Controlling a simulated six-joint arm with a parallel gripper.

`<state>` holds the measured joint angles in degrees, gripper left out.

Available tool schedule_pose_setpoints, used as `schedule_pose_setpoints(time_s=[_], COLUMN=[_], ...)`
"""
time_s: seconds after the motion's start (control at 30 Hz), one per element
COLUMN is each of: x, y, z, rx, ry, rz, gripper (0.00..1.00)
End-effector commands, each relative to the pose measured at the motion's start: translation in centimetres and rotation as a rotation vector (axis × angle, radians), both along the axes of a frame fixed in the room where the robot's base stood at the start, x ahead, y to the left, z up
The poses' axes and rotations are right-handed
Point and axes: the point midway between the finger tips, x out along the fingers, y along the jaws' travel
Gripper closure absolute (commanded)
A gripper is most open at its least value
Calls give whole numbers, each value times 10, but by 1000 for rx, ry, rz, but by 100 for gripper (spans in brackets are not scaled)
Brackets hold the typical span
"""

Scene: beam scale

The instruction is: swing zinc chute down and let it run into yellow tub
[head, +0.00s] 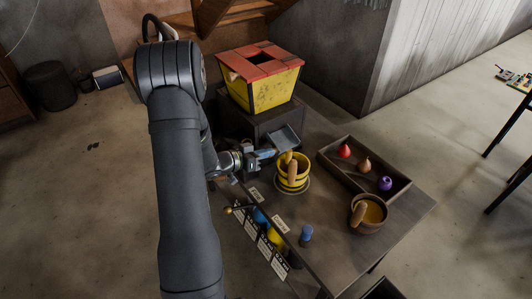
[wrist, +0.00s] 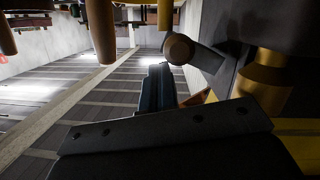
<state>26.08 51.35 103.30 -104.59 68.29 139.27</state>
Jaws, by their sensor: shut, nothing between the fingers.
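The zinc chute (head: 287,138) is a grey trough at the front of the dark box, just behind the yellow tub (head: 293,182). I cannot tell whether its lower lip reaches over the tub's rim. The tub is banded, with wooden handles, and stands on a round base. My gripper (head: 268,153) is shut and empty, left of the tub and just below and left of the chute. Whether it touches the chute is unclear. In the wrist view the dark fingers (wrist: 158,88) are together, with nothing seen between them.
A yellow hopper with a red top (head: 264,88) stands on the dark box (head: 262,122). A wooden tray (head: 398,194) holds red, tan and purple pieces. A handled bowl (head: 369,222) and a blue cylinder (head: 306,233) stand in front. Labels hang at the table's front-left edge.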

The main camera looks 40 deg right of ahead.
Motion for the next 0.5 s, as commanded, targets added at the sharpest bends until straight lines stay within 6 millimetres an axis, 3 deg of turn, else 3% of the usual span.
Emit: schedule_pose_setpoints(time_s=[0.27,0.5], x=[0,-9], y=[0,0], z=[1,24], rx=[0,-1], ry=[0,-2], rz=[0,0], gripper=[100,100])
